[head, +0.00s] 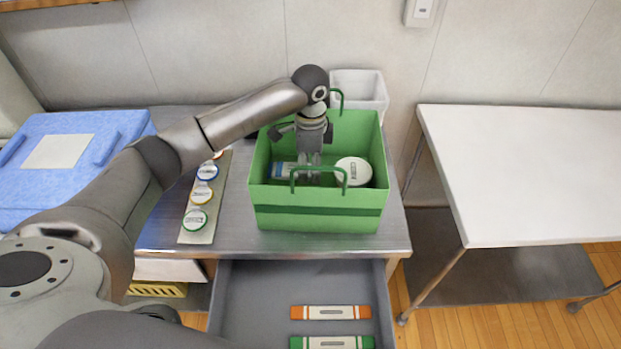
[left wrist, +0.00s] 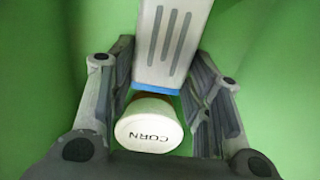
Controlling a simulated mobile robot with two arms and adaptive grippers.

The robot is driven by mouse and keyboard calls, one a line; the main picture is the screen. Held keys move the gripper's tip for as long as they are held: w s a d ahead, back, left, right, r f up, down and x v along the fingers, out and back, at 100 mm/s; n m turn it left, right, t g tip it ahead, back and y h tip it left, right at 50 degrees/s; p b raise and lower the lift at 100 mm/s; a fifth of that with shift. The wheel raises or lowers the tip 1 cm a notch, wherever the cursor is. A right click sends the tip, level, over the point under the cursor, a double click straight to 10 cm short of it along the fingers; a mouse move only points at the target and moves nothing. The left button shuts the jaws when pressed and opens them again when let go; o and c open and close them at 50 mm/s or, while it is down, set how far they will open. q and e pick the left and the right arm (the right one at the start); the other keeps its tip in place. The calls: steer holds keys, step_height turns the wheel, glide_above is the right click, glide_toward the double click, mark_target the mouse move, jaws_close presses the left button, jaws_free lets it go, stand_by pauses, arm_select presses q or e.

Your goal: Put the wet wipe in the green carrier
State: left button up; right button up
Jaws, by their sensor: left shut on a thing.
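The green carrier (head: 318,218) stands on the steel table with its two handles up. My left gripper (head: 309,176) is down inside it, pointing downward and shut on a flat white packet with a blue band, the wet wipe (head: 283,170). The wet wipe shows beside the fingers, low in the carrier; whether it touches the floor is hidden. In the left wrist view, its blue edge (left wrist: 156,89) shows between the fingers. A white round cup marked CORN (left wrist: 149,128) is just beyond it. My right gripper is not in view.
A white round tub (head: 353,171) sits in the carrier's right half. A strip of several round lidded cups (head: 197,218) lies left of the carrier. An open drawer (head: 251,300) below holds orange and green banded packets. A white bin (head: 358,82) stands behind.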

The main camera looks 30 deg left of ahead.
arm_select(q)
steer(key=shift+f+p, duration=0.4)
steer(key=shift+f, duration=2.55)
steer(key=o, duration=0.8)
steer(key=shift+f, duration=0.15)
steer(key=shift+c, duration=0.2)
step_height(320, 180, up, 12)
steer(key=shift+r+b, duration=0.2)
steer(key=shift+b, duration=0.8)
